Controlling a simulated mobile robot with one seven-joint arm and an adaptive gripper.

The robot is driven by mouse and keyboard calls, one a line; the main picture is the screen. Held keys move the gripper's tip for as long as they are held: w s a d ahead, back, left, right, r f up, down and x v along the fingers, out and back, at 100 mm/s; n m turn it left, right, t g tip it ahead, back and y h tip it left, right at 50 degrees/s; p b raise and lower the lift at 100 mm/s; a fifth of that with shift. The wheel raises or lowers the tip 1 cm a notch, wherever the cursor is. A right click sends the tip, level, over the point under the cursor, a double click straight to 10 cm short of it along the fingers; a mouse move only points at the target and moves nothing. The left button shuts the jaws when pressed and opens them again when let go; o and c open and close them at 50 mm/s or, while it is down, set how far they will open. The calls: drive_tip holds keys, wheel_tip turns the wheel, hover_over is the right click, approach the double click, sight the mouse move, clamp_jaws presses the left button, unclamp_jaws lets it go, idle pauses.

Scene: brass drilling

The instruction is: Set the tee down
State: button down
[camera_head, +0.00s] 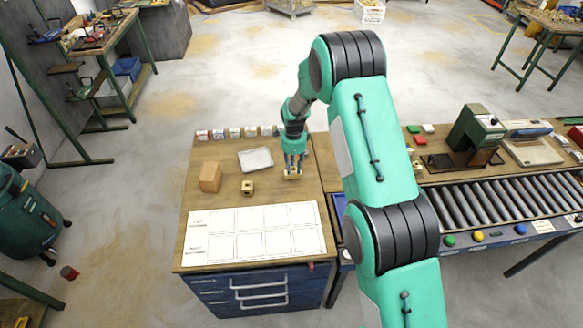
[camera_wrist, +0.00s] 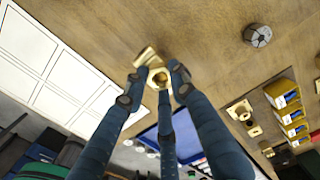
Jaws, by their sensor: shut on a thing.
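The brass tee (camera_wrist: 157,76) is between the fingertips of my gripper (camera_wrist: 153,84) in the wrist view, with an open round end facing the camera. My gripper (camera_head: 293,168) is shut on it and points down over the right part of the wooden bench top (camera_head: 224,156). In the head view the tee (camera_head: 292,177) shows as a small brass patch under the blue fingers. I cannot tell whether it touches the wood. The white grid sheet (camera_head: 252,232) lies in front of it, with its printed cells bare.
A second brass fitting (camera_head: 247,187) stands left of my gripper. A tan block (camera_head: 210,177) and a grey tray (camera_head: 256,159) lie further left and back. Small labelled bins (camera_head: 234,133) line the back edge. A roller conveyor (camera_head: 500,201) runs at the right.

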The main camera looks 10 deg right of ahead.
drive_tip(key=shift+w+a+f, duration=0.1)
drive_tip(key=shift+w, duration=0.75)
drive_tip(key=shift+w+a+f, duration=0.1)
drive_tip(key=shift+w, duration=0.75)
drive_tip(key=shift+f+p, duration=0.45)
drive_tip(key=shift+f, duration=1.2)
drive_tip(key=shift+f, duration=0.2)
drive_tip(key=c, duration=1.4)
unclamp_jaws()
drive_tip(key=shift+r, duration=0.1)
wheel_tip(320, 180, up, 12)
drive_tip(key=b, duration=0.1)
drive_tip(key=shift+r, duration=0.1)
